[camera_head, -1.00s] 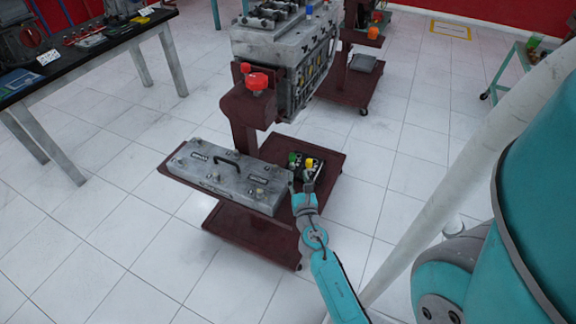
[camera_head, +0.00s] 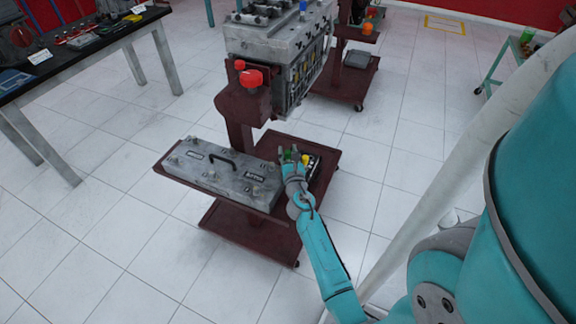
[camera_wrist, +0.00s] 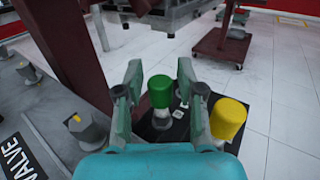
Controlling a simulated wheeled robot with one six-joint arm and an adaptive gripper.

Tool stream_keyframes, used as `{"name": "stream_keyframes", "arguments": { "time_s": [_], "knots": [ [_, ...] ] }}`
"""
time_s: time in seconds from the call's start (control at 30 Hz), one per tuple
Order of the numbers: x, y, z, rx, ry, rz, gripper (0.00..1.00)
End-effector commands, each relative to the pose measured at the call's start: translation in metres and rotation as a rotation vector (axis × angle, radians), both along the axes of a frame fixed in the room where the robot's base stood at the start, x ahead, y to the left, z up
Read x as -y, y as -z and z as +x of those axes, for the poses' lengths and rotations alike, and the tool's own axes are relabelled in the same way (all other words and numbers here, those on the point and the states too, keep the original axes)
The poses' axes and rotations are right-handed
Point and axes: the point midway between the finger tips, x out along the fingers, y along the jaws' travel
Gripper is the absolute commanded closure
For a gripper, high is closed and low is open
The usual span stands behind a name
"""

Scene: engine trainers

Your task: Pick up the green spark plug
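The green spark plug (camera_wrist: 160,92) stands upright in the wrist view, with a green cap and a pale body below it. My gripper (camera_wrist: 158,84) is open, with one finger on each side of the green plug and a gap to it on both sides. In the head view my gripper (camera_head: 291,155) is over the black holder (camera_head: 316,160) on the dark red trolley, and it partly hides the green plug (camera_head: 287,155). A yellow spark plug (camera_wrist: 228,120) stands just right of the right finger.
A grey valve cover (camera_head: 222,172) with a handle lies left of my gripper on the trolley (camera_head: 325,148). The red engine stand post (camera_wrist: 72,50) rises close by at left in the wrist view. The engine block (camera_head: 275,45) is behind.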

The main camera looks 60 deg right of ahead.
Motion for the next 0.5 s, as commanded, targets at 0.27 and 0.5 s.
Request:
{"name": "stream_keyframes", "arguments": {
  "time_s": [0.27, 0.5],
  "knots": [
    [0.0028, 0.0000, 0.0022, 0.001, 0.000, 0.001, 0.62],
    [0.0026, 0.0000, 0.0022, 0.001, -0.001, 0.001, 1.00]
  ]
}}
